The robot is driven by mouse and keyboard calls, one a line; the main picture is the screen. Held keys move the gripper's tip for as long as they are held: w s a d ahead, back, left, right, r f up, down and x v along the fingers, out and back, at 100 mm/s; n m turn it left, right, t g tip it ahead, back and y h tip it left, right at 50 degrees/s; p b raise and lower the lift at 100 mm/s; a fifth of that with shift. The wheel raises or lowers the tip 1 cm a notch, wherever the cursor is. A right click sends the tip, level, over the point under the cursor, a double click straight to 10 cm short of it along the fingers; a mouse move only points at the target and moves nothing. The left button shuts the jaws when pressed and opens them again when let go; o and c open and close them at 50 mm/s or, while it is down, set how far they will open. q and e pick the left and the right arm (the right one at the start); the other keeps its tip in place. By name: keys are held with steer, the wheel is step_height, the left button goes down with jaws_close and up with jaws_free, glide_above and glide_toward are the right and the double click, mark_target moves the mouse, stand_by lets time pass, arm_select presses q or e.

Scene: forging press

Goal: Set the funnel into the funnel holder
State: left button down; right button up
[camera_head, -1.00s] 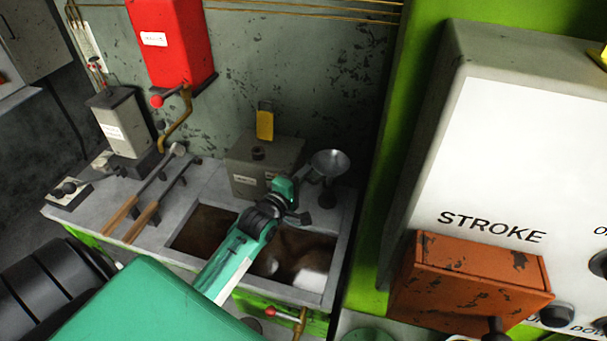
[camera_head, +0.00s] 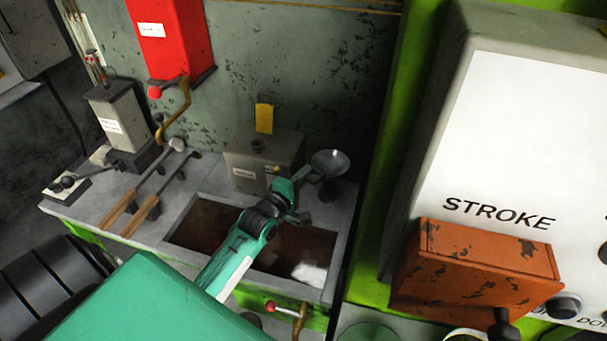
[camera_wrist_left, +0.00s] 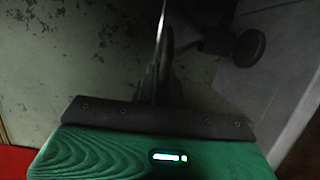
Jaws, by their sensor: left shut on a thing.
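The funnel (camera_head: 330,161) is a grey metal cone with its wide mouth up, above the back right corner of the bench. My left gripper (camera_head: 304,186) is shut on it from the left. In the left wrist view, thin dark metal (camera_wrist_left: 161,45) stands between the fingers, and I cannot tell finger from funnel there. A dark round piece (camera_head: 328,193) sits just below the funnel and may be the funnel holder; a dark round piece also shows in the left wrist view (camera_wrist_left: 249,47). Whether funnel and holder touch is unclear. My right gripper is not in view.
A grey box (camera_head: 247,172) with a yellow tag (camera_head: 264,119) stands left of the funnel. My left arm crosses an open basin (camera_head: 205,225). Wooden-handled tools (camera_head: 143,215) lie left of it. A green post (camera_head: 405,150) and the STROKE panel (camera_head: 500,150) stand at right.

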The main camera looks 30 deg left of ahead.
arm_select(q)
steer(key=shift+f, duration=0.1)
steer(key=c, duration=1.5)
jaws_free()
steer(key=shift+o, duration=0.2)
steer(key=s+b, duration=0.3)
steer(key=s, duration=1)
steer(key=shift+s+a, duration=0.25)
steer(key=shift+s, duration=0.15)
steer(key=shift+s+f, duration=0.1)
